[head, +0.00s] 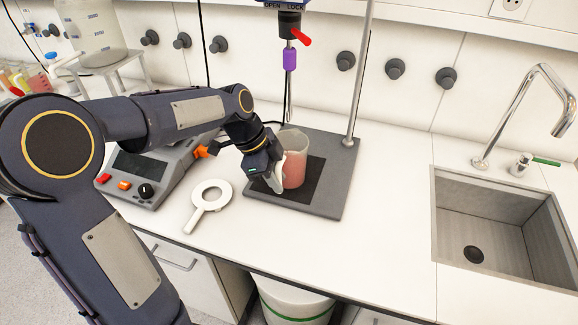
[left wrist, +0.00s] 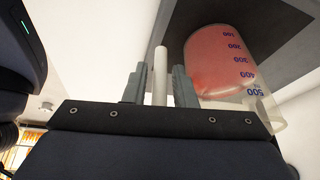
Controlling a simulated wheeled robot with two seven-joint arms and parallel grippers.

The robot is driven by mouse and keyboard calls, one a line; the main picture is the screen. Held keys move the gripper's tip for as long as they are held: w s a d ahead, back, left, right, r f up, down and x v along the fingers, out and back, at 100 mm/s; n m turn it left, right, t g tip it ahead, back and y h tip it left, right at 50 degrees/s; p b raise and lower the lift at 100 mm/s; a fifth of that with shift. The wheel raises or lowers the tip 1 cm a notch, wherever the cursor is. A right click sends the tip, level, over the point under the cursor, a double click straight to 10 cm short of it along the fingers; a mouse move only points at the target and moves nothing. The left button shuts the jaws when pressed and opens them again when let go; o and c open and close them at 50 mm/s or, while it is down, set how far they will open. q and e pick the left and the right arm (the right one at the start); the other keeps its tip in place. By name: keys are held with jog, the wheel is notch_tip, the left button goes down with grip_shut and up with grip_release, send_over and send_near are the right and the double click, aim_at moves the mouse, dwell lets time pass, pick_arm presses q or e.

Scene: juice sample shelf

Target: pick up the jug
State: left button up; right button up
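The jug (head: 295,165) is a translucent beaker with pink liquid. It stands upright on the dark pad of the stand base (head: 325,196). In the left wrist view the jug (left wrist: 222,62) shows upside down with blue volume marks. My left gripper (head: 276,174) is at the jug's left side, low over the base. In the left wrist view its two fingers (left wrist: 160,85) are apart on either side of a white upright bar (left wrist: 160,72), which looks like the jug's handle. A narrow gap shows on each side of the bar. My right gripper is not in view.
A grey device (head: 150,170) with a knob and a white ring with a handle (head: 208,198) lie left of the base. The stand's rod (head: 358,80) rises behind right, and a purple-topped stirrer (head: 290,60) hangs above the jug. A sink (head: 500,225) is at right.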

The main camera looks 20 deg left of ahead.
pick_arm(q)
grip_shut()
jog(key=shift+r, duration=0.15)
